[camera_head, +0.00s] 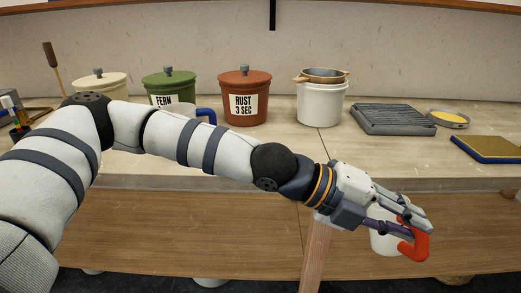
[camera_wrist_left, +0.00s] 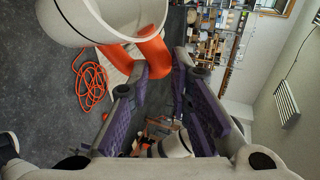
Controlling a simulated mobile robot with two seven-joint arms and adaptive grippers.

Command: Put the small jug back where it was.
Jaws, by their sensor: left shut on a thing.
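The small jug is white with a red-orange handle (camera_head: 418,247). Its white body (camera_head: 384,237) shows partly behind my left gripper (camera_head: 414,224), in front of and below the bench's front edge. My left gripper is shut on the red-orange handle. In the left wrist view the white jug body (camera_wrist_left: 100,14) is at the top left. Its handle (camera_wrist_left: 155,55) lies at the fingers of the left gripper (camera_wrist_left: 165,68). The jug's contents do not show. My right gripper is in neither view.
A blue-handled vessel (camera_head: 206,113) is partly behind my arm. The bench front (camera_head: 440,178) is clear.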

